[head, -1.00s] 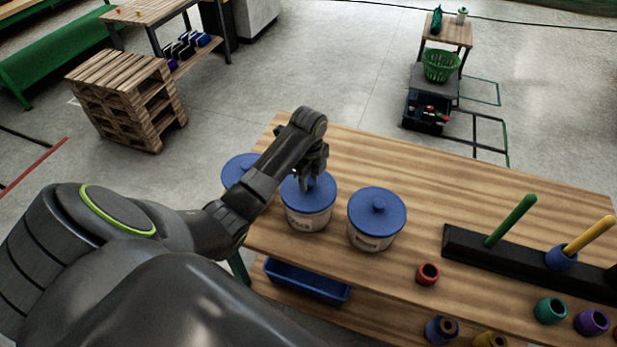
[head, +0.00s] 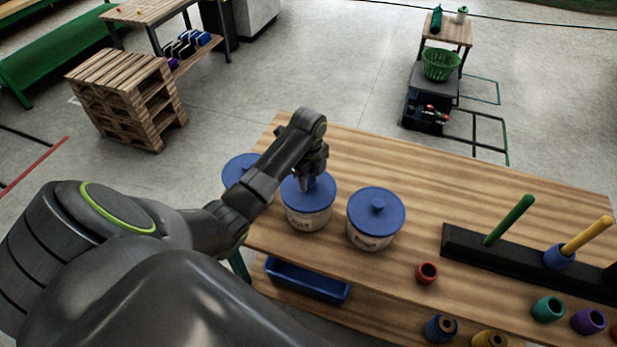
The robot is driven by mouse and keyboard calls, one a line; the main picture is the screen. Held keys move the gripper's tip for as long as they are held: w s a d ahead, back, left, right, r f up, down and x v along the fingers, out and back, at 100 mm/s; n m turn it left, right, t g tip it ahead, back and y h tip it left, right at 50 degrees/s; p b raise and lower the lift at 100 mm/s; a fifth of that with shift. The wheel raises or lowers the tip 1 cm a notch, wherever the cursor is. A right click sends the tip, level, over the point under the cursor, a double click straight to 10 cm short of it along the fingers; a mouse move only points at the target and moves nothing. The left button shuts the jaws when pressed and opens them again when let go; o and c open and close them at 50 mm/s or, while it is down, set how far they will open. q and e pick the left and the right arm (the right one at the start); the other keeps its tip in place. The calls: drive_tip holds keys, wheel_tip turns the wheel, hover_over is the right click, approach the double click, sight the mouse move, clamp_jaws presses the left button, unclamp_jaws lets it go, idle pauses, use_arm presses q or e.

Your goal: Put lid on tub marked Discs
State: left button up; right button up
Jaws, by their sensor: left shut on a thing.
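Three white tubs with blue lids stand at the left end of the wooden table. My left gripper (head: 313,180) is over the middle tub (head: 308,219), shut on the knob of its blue lid (head: 298,196). That lid sits on the tub's rim. The middle tub's label is partly visible but too small to read surely. The right tub (head: 371,239) has its lid (head: 376,207) on, and its label is also unclear. The left tub's lid (head: 236,170) shows behind my arm, which hides most of that tub. My right gripper is not in view.
A black peg rack (head: 470,246) with a green peg and a yellow peg stands at the right. Red (head: 427,272), teal (head: 547,309) and purple (head: 588,320) rings lie near the front. A blue bin (head: 307,280) is below the table's front edge. The table behind the tubs is clear.

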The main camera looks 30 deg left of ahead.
use_arm(q)
drive_tip(key=shift+f+p, duration=0.15)
drive_tip(key=shift+p, duration=0.55)
idle(1.1)
drive_tip(key=o, duration=1.5)
wheel_tip(320, 180, up, 5)
drive_tip(key=p, duration=0.5)
drive_tip(key=shift+p, duration=0.3)
drive_tip(key=shift+r, duration=1)
